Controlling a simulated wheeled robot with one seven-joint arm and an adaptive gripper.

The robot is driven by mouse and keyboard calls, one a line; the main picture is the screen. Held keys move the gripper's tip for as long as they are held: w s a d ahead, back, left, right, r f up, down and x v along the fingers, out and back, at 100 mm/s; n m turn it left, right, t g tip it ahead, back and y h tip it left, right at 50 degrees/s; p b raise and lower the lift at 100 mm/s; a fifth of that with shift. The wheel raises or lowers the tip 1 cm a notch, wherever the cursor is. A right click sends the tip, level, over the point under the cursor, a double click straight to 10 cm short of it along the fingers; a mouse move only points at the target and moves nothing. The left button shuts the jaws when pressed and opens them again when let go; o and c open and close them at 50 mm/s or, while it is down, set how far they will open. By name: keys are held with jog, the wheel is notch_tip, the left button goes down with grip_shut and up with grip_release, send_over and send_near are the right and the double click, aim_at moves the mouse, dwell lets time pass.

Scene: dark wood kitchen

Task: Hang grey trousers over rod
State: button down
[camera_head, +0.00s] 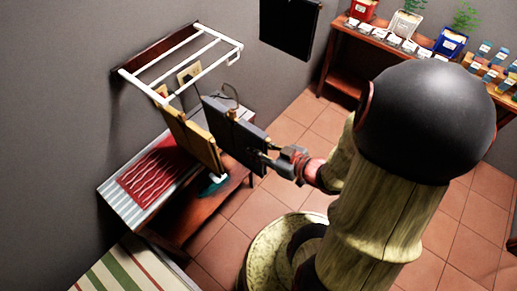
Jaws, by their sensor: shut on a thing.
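The grey trousers (232,128) show as a dark, flat, panel-like piece left of my gripper, upright and slightly tilted. My gripper (270,156) is shut on the right side of this piece. The white rack (182,62) with several rods is fixed to the wall at upper left. The grey piece is below and right of the rack's front rod (213,75), with a visible gap at its upper right; its far left corner comes close to the rod's near end in the picture. I cannot tell the depth between them. My arm hides nothing of the rack.
A tan flat piece (190,138) hangs below the rack, just left of the grey one. A low bench (125,205) with a red patterned cloth (157,176) stands beneath. A shelf (345,78) with pots and jars is at upper right. Tiled floor (225,235) lies between.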

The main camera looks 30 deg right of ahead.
aim_at(224, 132)
jog(key=shift+w+a+b, duration=0.75)
jog(key=shift+w+b, duration=0.3)
jog(key=shift+w, duration=1.2)
jog(key=shift+w+a+b, duration=0.75)
jog(key=shift+w+b, duration=0.35)
jog(key=shift+w, duration=1.2)
jog(key=shift+w+a+b, duration=0.75)
jog(key=shift+w+b, duration=0.3)
jog(key=shift+w, duration=1.2)
jog(key=shift+f+b, duration=1.25)
jog(key=shift+f, duration=0.55)
